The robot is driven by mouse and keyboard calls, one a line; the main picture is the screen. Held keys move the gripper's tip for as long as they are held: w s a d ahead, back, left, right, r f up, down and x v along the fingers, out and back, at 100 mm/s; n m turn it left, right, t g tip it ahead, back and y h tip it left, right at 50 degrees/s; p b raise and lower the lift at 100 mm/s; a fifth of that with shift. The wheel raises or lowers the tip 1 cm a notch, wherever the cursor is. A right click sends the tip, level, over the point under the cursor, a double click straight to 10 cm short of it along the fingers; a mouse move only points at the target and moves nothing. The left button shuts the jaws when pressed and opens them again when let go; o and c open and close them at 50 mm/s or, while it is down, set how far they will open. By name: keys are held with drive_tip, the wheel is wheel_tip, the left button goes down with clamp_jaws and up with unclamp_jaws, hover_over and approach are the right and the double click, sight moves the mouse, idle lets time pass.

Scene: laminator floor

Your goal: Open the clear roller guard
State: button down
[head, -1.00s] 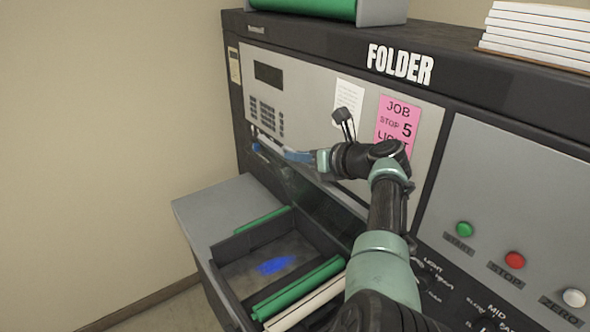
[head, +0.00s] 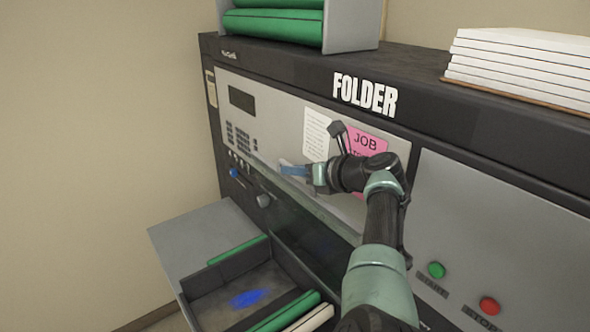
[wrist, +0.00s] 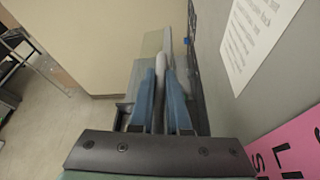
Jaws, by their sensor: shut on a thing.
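The clear roller guard (head: 318,203) is a see-through panel with a pale front edge, on the front of the folder machine below the control panel. It stands raised, with its edge out from the machine. My gripper (head: 293,170) is at this edge, its blue fingers shut on it. In the wrist view my gripper (wrist: 161,82) has a pale grey bar, the guard's edge (wrist: 159,72), between its two blue fingers. My forearm hides the guard's right part in the head view.
An open tray (head: 205,282) with green and white rollers and a blue patch juts out below. The keypad panel (head: 243,138), a paper sheet (head: 317,135) and a pink job sign (head: 367,142) are close to my wrist. A grey side shelf (head: 205,238) is at left.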

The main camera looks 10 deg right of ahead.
drive_tip(key=shift+f, duration=0.2)
drive_tip(key=c, duration=0.9)
unclamp_jaws()
drive_tip(key=shift+r, duration=0.1)
drive_tip(key=shift+r, duration=0.1)
drive_tip(key=shift+p+v, duration=0.75)
drive_tip(key=shift+v, duration=0.45)
drive_tip(key=shift+s+d, duration=0.25)
drive_tip(key=shift+s, duration=0.05)
drive_tip(key=b+v, duration=0.3)
drive_tip(key=v, duration=0.6)
drive_tip(key=shift+s+d+r, duration=0.2)
drive_tip(key=shift+s+r, duration=0.05)
drive_tip(key=shift+s, duration=0.05)
